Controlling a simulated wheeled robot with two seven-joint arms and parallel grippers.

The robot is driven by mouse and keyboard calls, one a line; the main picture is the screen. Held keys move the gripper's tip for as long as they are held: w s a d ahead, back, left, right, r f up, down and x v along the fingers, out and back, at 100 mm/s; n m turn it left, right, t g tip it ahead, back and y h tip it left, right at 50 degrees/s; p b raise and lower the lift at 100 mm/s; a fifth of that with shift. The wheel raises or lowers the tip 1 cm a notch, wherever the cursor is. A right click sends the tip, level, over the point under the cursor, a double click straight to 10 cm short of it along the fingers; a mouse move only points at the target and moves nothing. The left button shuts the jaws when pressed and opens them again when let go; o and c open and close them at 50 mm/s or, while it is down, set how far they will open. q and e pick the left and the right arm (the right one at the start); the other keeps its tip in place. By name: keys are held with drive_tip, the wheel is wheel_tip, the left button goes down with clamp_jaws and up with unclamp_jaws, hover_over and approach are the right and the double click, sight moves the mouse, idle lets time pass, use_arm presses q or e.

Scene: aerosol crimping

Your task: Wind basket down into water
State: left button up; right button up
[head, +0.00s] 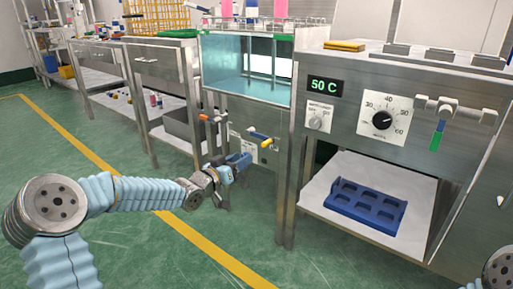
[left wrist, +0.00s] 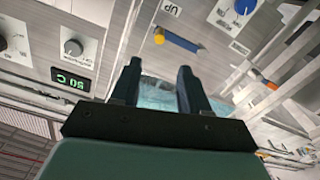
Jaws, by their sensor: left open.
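A glass-fronted water tank (head: 245,80) stands in the steel bench at the middle of the head view. A wire basket (head: 300,24) with pink and blue-and-white containers shows above it. On the panel below the tank is a lever with a yellow end (head: 265,143); its yellow knob and blue bar (left wrist: 182,40) also show in the left wrist view, near an "UP" label. An orange-ended handle (head: 206,118) sticks out to the left. My left gripper (head: 240,162) is open and empty, just below the yellow-ended lever and apart from it. My right gripper is out of view.
A readout (head: 324,87) shows 50 C beside a dial (head: 382,119) on the right panel. A valve with a green-ended handle (head: 437,135) juts out there. A blue tray (head: 365,205) lies on the shelf below. Steel legs stand beside my left gripper. The green floor in front is clear.

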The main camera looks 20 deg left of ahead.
sight(263, 145)
use_arm(q)
drive_tip(key=b+x, duration=0.1)
drive_tip(key=x, duration=1.1)
drive_tip(key=shift+w+d+f, duration=0.15)
drive_tip(key=shift+w, duration=0.05)
drive_tip(key=shift+c, duration=0.3)
clamp_jaws()
